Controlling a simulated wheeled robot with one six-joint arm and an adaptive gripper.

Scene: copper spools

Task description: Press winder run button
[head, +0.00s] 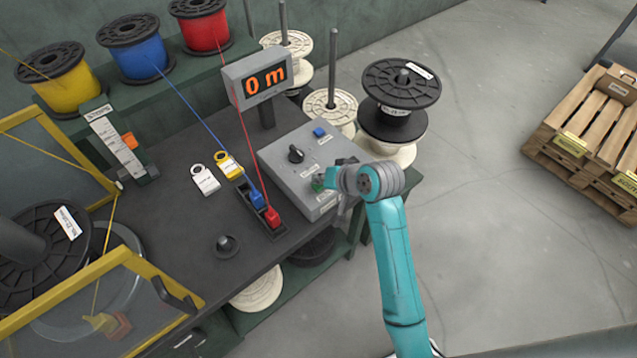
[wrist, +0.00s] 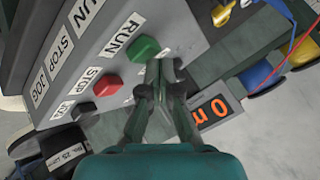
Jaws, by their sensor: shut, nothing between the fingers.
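In the head view my gripper (head: 338,190) is at the box's front right, and the arm hides part of that face.
The display (head: 264,83) above the box reads 0 m. The box top has a black knob (head: 296,154) and a blue button (head: 319,132). A black spool (head: 401,84) stands to the right. Red and blue wires run over the bench; floor at right is open before a pallet (head: 590,130).

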